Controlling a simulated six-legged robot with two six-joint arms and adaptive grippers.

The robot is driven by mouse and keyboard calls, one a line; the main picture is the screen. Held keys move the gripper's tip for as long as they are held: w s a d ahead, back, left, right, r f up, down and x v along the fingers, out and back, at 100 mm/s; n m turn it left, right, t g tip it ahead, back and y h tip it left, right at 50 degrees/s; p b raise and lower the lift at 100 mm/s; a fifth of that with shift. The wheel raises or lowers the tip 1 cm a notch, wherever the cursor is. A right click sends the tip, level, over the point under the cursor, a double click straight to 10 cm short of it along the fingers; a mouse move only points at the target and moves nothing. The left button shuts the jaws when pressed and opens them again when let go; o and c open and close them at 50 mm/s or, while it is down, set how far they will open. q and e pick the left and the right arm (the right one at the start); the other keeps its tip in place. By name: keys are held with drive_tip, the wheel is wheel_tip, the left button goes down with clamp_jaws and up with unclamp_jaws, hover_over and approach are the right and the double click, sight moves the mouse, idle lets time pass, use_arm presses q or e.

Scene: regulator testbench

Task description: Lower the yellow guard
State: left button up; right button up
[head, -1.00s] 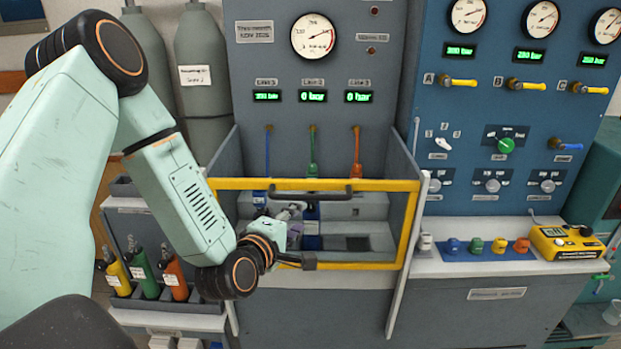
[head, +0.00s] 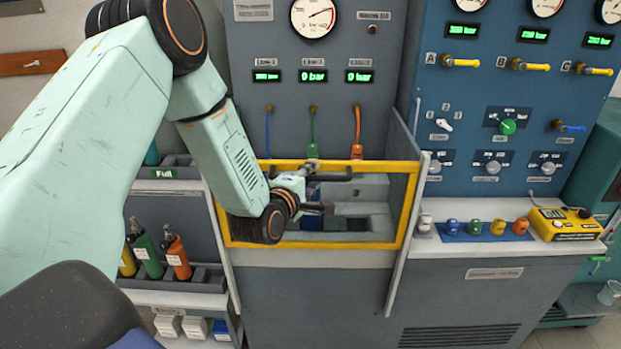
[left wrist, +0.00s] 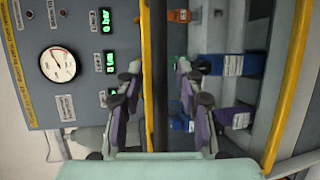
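The yellow guard (head: 411,205) is a rectangular yellow frame across the front of the test bay, with a dark handle bar (head: 335,177) just below its top edge. My left gripper (head: 322,193) is at the handle, in front of the upper middle of the guard. In the left wrist view, the handle (left wrist: 158,75) runs between the two separated fingers of my left gripper (left wrist: 158,88), with a gap on each side. The guard's yellow edge (left wrist: 147,45) lies beside the handle. My left wrist hides part of the guard's lower left. My right gripper is not in view.
Grey side panels (head: 402,190) flank the bay. Blue, green and orange hoses (head: 357,135) hang behind the guard. At right, a shelf holds coloured caps (head: 497,227) and a yellow meter (head: 566,222). A rack of small cylinders (head: 178,257) stands at left.

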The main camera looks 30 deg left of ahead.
use_arm(q)
drive_tip(key=shift+s, duration=0.1)
drive_tip(key=shift+c, duration=0.9)
clamp_jaws()
